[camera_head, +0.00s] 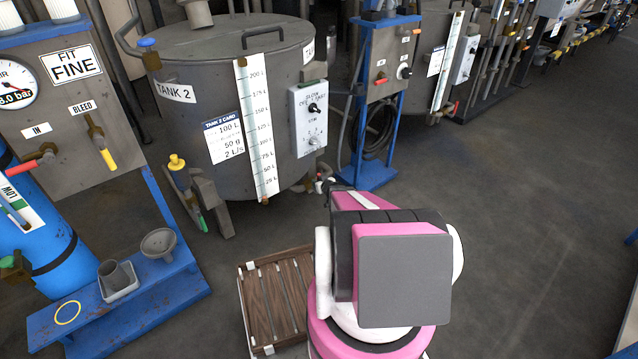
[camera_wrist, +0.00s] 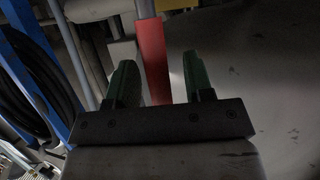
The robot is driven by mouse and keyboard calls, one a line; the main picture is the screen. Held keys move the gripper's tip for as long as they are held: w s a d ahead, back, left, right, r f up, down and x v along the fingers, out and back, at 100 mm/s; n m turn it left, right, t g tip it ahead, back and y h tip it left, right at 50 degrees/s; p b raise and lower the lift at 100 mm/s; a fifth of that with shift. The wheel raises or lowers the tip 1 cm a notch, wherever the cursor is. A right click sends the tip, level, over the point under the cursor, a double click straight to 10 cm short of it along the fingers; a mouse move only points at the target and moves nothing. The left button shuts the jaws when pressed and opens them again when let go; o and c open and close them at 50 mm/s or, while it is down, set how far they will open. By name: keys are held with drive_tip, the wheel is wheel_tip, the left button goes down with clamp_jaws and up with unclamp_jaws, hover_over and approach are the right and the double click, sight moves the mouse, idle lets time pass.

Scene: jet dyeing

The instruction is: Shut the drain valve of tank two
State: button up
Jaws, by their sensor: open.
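Tank 2 (camera_head: 280,75) is a grey drum with a name label, a card, a white level strip and a control box. At its lower right, small drain fittings (camera_head: 324,185) show just beyond my arm, which hides part of that area. In the wrist view, a red lever handle (camera_wrist: 153,60) on a grey stem stands between the two green fingers of my gripper (camera_wrist: 158,66), closer to the left finger. The fingers are apart and not closed on the handle. I cannot tell how deep the handle sits between them, nor the valve's position from the head view.
A slatted wooden pallet (camera_head: 270,302) lies left of my arm. A blue stand (camera_head: 372,172) with a coiled black hose (camera_head: 378,125) is right of the tank. A blue bench (camera_head: 150,300) with a funnel (camera_head: 158,243) is at left. The floor at right is clear.

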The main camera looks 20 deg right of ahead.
drive_tip(key=v, duration=1)
drive_tip(key=shift+s+r, duration=0.2)
drive_tip(key=shift+s, duration=0.15)
drive_tip(key=s+a+r+n+g+y, duration=0.1)
drive_tip(key=s+a+r+g+y, duration=0.2)
drive_tip(key=a+r, duration=0.55)
drive_tip(key=s+a+r+n+g+y, duration=0.25)
drive_tip(key=s+a+r+g, duration=0.2)
drive_tip(key=a, duration=0.65)
drive_tip(key=s+a+r+m+g+h, duration=0.2)
drive_tip(key=s+r+m+g+h, duration=0.3)
drive_tip(key=s+r, duration=0.6)
drive_tip(key=s+g+h, duration=0.1)
drive_tip(key=s+h, duration=0.1)
drive_tip(key=shift+s, duration=0.25)
drive_tip(key=shift+r, duration=0.1)
